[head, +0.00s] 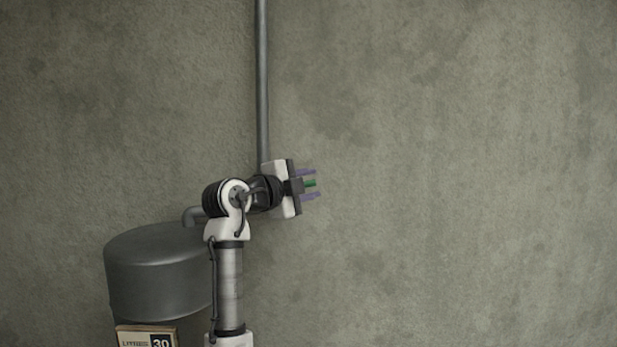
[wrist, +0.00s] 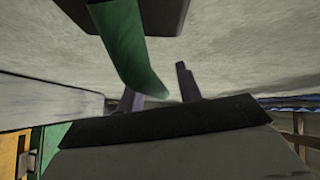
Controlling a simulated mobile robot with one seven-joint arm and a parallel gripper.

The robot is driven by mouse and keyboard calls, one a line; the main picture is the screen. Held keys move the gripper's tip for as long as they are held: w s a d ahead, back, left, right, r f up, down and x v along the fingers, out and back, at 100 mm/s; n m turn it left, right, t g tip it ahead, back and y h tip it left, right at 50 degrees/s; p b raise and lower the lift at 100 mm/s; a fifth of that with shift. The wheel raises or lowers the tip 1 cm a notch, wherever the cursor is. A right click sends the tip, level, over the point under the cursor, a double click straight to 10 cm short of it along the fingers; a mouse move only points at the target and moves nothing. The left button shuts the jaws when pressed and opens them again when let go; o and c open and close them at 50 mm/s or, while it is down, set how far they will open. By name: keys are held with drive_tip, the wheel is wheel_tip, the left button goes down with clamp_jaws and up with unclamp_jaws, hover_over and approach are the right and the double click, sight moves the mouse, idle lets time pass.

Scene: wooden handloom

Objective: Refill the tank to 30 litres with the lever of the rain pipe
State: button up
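The tank (head: 150,275) is a dark grey round drum at the lower left of the head view. A sign (head: 147,336) below it shows "LITRES" and the number 30. The grey rain pipe (head: 262,80) runs down the wall, and its lower part is hidden behind my arm. The green lever (wrist: 125,45) hangs from a dark block in the wrist view. Its green end also shows in the head view (head: 310,183). My gripper (wrist: 160,90) has its two purple fingers apart, with the lever's end close to them; I cannot tell whether they touch.
A plain grey-green wall (head: 470,150) fills the background, and its right side is clear. A short bent pipe (head: 193,213) joins the tank's top. Yellow and green parts (wrist: 30,150) show at the lower left of the wrist view.

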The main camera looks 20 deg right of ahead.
drive_tip(key=shift+w+d, duration=0.1)
drive_tip(key=shift+d, duration=0.1)
clamp_jaws()
